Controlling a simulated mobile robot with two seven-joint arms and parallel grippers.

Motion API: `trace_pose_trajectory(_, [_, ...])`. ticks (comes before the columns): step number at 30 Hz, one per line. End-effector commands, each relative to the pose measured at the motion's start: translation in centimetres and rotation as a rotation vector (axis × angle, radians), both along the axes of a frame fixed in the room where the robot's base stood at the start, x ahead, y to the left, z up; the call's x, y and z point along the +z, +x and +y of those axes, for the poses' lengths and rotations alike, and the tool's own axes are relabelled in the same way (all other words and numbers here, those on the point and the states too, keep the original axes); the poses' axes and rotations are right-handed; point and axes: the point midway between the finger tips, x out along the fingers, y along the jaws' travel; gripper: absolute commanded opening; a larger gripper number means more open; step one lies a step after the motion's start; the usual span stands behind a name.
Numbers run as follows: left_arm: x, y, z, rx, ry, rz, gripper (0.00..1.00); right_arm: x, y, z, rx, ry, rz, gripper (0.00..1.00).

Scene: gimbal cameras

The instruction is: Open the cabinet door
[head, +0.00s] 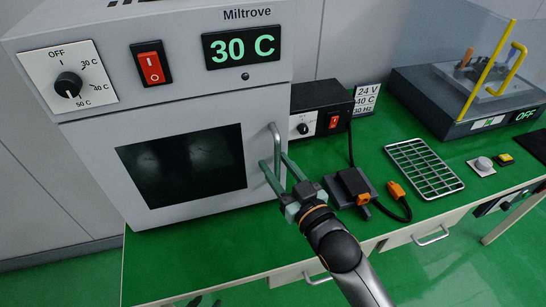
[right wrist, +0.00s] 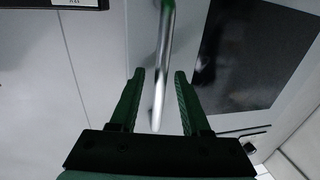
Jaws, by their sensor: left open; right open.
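The cabinet is the grey box (head: 90,135) marked Miltrove, and its door (head: 215,199) with a dark window is shut. The metal bar handle (head: 276,140) stands upright on the door's right side. My right gripper (head: 281,170) is at the handle, its two green fingers open on either side of the bar's lower part. In the right wrist view the handle (right wrist: 164,55) runs between the open fingers (right wrist: 159,80), with a gap on both sides. Only small tips of my left gripper (head: 205,301) show at the bottom edge; most of it is hidden.
A black power supply (head: 318,97) stands right of the cabinet. A dark block with an orange connector (head: 355,188) and a wire rack (head: 424,168) lie on the green bench. A machine with a yellow-framed cover (head: 455,100) is at the back right. Drawers with handles (head: 430,236) line the front.

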Motion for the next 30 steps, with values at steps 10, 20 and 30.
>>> trace_pose_trajectory(10, [-0.08, 0.01, -0.03, 0.001, -0.001, 0.000, 0.50, 0.02, -0.09, 0.08, 0.000, 0.000, 0.000, 0.47])
trace_pose_trajectory(20, [-0.08, -0.01, -0.04, 0.001, -0.001, 0.000, 0.50, 0.01, -0.07, 0.06, 0.000, 0.000, 0.000, 0.14])
trace_pose_trajectory(30, [-0.09, -0.03, -0.04, 0.001, -0.001, 0.001, 0.50, 0.02, -0.08, 0.07, 0.000, 0.000, 0.000, 0.00])
